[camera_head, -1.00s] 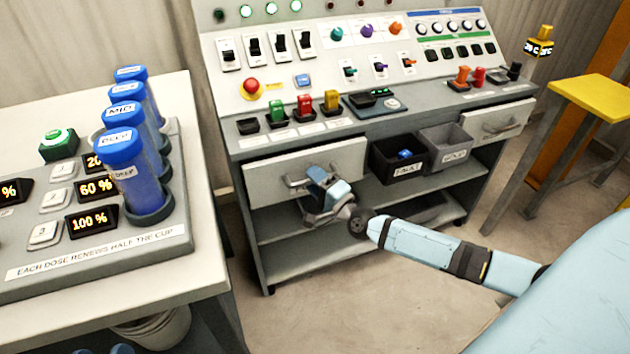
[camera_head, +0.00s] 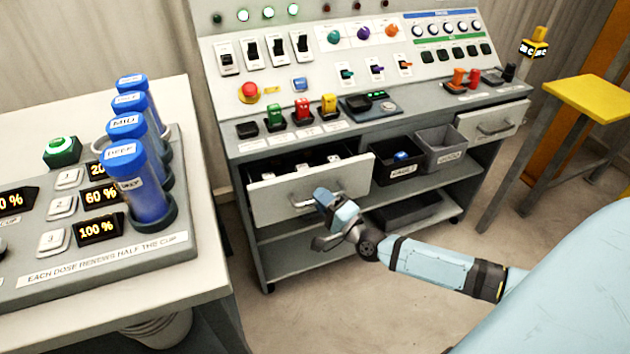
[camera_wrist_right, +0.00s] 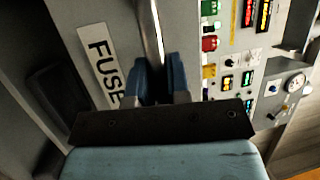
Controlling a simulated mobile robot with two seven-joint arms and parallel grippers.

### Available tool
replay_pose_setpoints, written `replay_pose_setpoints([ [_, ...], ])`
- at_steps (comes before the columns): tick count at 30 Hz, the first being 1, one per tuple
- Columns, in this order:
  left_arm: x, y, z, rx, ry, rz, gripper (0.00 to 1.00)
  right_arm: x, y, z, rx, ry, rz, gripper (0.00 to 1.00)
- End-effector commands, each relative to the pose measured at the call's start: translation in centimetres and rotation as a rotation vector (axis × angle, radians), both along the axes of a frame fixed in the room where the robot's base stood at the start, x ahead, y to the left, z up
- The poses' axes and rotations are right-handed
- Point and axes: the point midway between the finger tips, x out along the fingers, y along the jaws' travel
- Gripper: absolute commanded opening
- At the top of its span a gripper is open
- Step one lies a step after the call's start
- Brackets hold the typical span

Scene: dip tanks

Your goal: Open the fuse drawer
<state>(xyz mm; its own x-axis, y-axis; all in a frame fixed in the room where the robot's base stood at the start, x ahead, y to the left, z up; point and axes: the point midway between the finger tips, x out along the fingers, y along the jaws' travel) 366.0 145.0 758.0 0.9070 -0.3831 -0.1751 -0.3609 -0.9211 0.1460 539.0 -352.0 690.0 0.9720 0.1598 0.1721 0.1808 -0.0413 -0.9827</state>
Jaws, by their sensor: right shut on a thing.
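The fuse drawer (camera_head: 272,204) is under the left part of the control console. It stands partly pulled out, and several small pale items show inside it behind its front. My right gripper (camera_head: 322,196) is at the right part of the drawer's bar handle (camera_head: 294,200). In the right wrist view the fingers (camera_wrist_right: 160,82) are shut on the metal handle (camera_wrist_right: 151,35), beside a label reading FUSE (camera_wrist_right: 100,62). My left gripper is not in view.
The console (camera_head: 360,100) carries switches, knobs and coloured plugs. A table with blue-capped tubes (camera_head: 140,195) stands at the left.

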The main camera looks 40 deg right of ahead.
Motion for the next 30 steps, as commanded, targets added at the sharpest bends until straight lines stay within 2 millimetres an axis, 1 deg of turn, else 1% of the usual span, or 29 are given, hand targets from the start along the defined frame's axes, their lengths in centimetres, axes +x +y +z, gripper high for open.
replay_pose_setpoints([
  [1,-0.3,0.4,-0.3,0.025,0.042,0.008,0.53,-1.5,0.4,0.3,0.002,0.007,0.001,0.0],
  [6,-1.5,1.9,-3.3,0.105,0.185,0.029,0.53,-5.7,1.4,0.3,0.002,0.006,0.001,0.0],
  [9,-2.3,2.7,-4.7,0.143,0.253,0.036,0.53,-8.0,1.9,0.3,0.001,0.006,0.001,0.0],
  [15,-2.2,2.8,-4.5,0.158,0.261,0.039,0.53,-11.8,2.8,0.2,0.001,0.004,0.001,0.0],
  [21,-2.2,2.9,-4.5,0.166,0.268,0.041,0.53,-14.0,3.4,0.1,0.0,0.002,0.001,0.0],
  [25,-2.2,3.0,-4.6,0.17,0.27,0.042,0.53,-14.7,3.5,0.1,0.0,0.0,0.0,0.0],
  [30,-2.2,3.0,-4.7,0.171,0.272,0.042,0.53,-15.0,3.6,0.0,0.0,0.0,-0.001,0.0],
])
